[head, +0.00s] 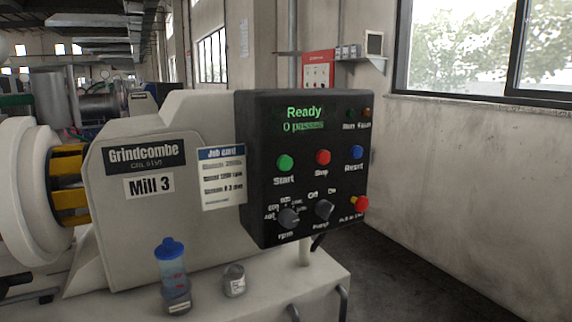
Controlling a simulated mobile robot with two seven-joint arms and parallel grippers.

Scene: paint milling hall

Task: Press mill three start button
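The black control panel (254,183) of the mill faces me in the middle of the head view. The green button labelled Start (285,163) sits at its left. A red Stop button (323,157) and a blue Reset button (356,152) are to its right. The display (304,119) reads "Ready" and "0 passes" in green. The cream machine housing (118,228) left of the panel carries a "Mill 3" sign (149,186) and a "Grindcombe" plate (144,156). Neither of my grippers shows in this view.
A blue-capped bottle (172,275) and a small grey tin (234,280) stand on the bench (290,276) below the panel. Rotary knobs (289,217) and a red mushroom button (361,203) are low on the panel. A job card (222,179) hangs beside it. Floor at right is clear.

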